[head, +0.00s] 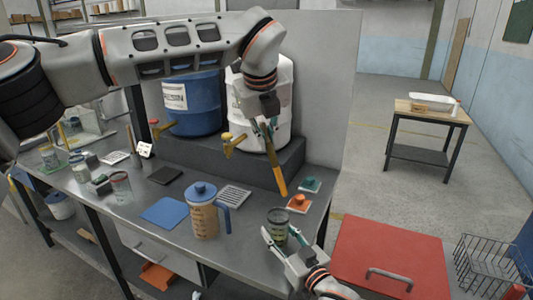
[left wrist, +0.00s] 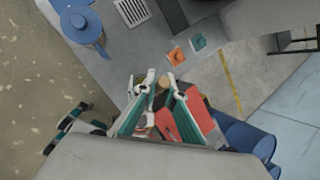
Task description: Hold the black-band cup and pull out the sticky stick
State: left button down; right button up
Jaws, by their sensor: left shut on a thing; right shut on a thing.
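The black-band cup (head: 278,219) is small, clear and greenish with a dark band. It is upright near the front right corner of the grey bench. My right gripper (head: 281,237) is shut on its lower part from the front. My left gripper (head: 267,124) is high above the bench and shut on the yellow-orange stick (head: 279,178), which hangs steeply, slightly tilted. The stick's lower end shows just above the cup's rim in the head view, apart from it. In the left wrist view my left gripper (left wrist: 158,88) points down; the stick there is mostly hidden.
A blue-lidded jug (head: 203,218) stands left of the cup. An orange block (head: 298,203) and a green block (head: 310,184) lie behind it. Blue (head: 190,110) and white drums with taps stand at the back. A red lidded box (head: 388,258) is at right.

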dwell(0.3)
jog(key=o, duration=1.3)
